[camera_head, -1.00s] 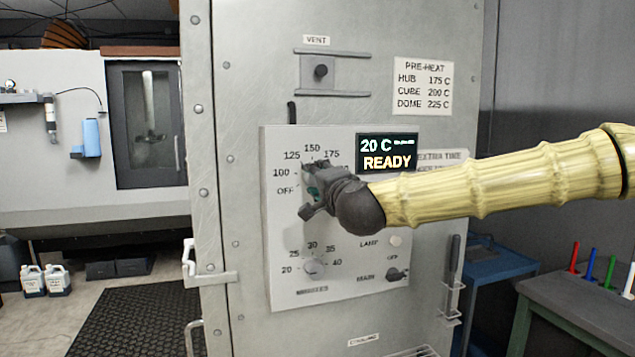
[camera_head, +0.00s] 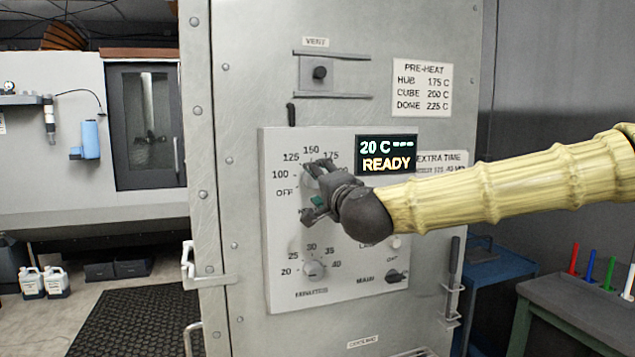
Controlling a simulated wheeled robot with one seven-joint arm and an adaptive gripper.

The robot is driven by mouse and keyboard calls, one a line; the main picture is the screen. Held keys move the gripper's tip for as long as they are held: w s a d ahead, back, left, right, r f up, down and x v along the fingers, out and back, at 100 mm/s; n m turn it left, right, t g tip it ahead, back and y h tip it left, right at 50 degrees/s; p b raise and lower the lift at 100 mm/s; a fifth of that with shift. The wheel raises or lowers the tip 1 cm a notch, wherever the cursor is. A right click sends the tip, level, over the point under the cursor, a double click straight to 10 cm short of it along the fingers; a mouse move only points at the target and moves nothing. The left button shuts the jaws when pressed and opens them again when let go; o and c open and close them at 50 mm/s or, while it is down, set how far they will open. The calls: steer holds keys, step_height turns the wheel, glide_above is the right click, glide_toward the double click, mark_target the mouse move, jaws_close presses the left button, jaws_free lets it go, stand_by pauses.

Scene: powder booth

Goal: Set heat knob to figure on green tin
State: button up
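The heat dial, with the figures 100, 125, 150 and 175 and OFF showing, is at the upper left of the control panel (camera_head: 283,232). My gripper (camera_head: 313,190) is at this dial, reaching in from the right. It covers the heat knob and the right side of the scale, so the pointer and any grip on the knob are hidden. One dark finger shows by the top of the dial and another part lower down. The display (camera_head: 386,154) reads 20 C and READY. No green tin is in view.
The minutes knob (camera_head: 313,268) and main switch (camera_head: 396,276) sit below my gripper. A PRE-HEAT card (camera_head: 422,87) lists HUB 175 C, CUBE 200 C and DOME 225 C. An EXTRA TIME label (camera_head: 442,159) is partly behind my arm. A bench (camera_head: 580,300) stands at the right.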

steer(key=v, duration=1)
step_height(320, 180, down, 38)
steer(key=s+n+g+h, duration=0.1)
steer(key=s+n+g, duration=0.1)
steer(key=n+g, duration=0.3)
steer(key=s+d+f+n+g, duration=0.1)
steer(key=s+f+g, duration=0.1)
steer(key=s+f, duration=0.35)
steer(key=s+d+f+g+h, duration=0.1)
steer(key=s+d+f+g, duration=0.1)
steer(key=f, duration=0.6)
steer(key=s+d+f+n+g, duration=0.1)
steer(key=s+f+g, duration=0.15)
steer(key=f, duration=0.45)
steer(key=s+d+f+n+g+h, duration=0.1)
steer(key=s+d+f+g, duration=0.1)
steer(key=s+d+f, duration=0.3)
steer(key=s+d+f+n+g+h, duration=0.1)
steer(key=s+d+f, duration=0.3)
steer(key=s, duration=1)
steer(key=s+d+f+n+g+h, duration=0.1)
steer(key=s+d+f+n+g, duration=0.1)
steer(key=s+d+f, duration=0.3)
steer(key=s+f+g, duration=0.1)
steer(key=s+f, duration=0.3)
steer(key=shift+s+d+f+h, duration=0.25)
steer(key=shift+s+d+h, duration=0.05)
